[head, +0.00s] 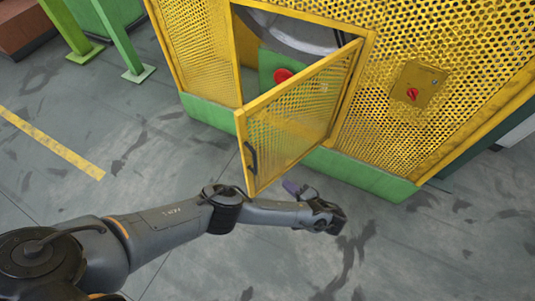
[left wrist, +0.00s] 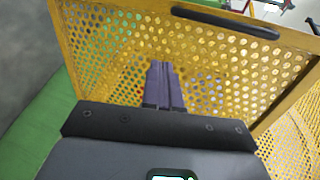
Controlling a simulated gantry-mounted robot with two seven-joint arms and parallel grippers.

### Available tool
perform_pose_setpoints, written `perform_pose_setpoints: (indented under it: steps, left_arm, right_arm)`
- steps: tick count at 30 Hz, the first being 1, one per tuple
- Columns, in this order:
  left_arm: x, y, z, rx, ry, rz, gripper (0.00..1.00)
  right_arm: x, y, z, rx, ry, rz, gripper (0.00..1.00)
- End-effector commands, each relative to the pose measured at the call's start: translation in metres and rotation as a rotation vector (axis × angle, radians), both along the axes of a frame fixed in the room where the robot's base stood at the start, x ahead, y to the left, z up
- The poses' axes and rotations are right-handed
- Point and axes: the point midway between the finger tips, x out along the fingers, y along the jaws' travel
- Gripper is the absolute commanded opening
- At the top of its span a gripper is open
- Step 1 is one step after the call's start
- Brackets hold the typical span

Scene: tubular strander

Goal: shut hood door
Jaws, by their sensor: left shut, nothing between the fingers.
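The hood door (head: 295,118) is a yellow framed panel of perforated mesh, standing partly open. Its right edge is at the hood opening and its free left edge swings out toward me. A black handle (head: 251,158) is near that free edge; it also shows at the top of the left wrist view (left wrist: 225,22). My left gripper (head: 291,187) is below and in front of the door's lower edge. Its purple fingers (left wrist: 163,85) are shut and empty, pointing at the mesh panel (left wrist: 215,70). I cannot tell whether they touch it. My right gripper is out of view.
The yellow mesh hood (head: 445,60) has a green base rail (head: 375,175) and a red knob on a plate (head: 411,93). Through the opening shows another red knob (head: 283,75). Green posts (head: 118,40) stand at the upper left. The grey floor in front is clear.

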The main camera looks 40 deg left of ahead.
Motion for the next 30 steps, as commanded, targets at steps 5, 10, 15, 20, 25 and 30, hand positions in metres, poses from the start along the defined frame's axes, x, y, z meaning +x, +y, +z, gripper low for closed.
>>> perform_pose_setpoints:
  steps: [5, 10, 15, 20, 25, 30]
  left_arm:
    - [0.022, 0.003, 0.028, -0.003, -0.043, 0.000, 0.00]
    - [0.026, 0.018, 0.022, -0.003, -0.047, 0.001, 0.00]
    - [0.031, 0.045, 0.011, -0.003, -0.047, 0.001, 0.00]
    - [0.035, 0.074, 0.001, -0.004, -0.048, 0.001, 0.00]
    - [0.040, 0.098, -0.005, -0.005, -0.048, 0.001, 0.00]
    - [0.044, 0.118, 0.000, -0.005, -0.047, 0.000, 0.00]
  right_arm:
    - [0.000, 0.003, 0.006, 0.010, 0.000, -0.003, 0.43]
    - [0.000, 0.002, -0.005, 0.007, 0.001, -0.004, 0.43]
    - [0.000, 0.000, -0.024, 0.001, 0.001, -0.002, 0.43]
    - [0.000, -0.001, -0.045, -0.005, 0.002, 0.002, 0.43]
    - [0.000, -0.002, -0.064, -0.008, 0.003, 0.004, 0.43]
    - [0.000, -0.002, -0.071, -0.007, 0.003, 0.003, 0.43]
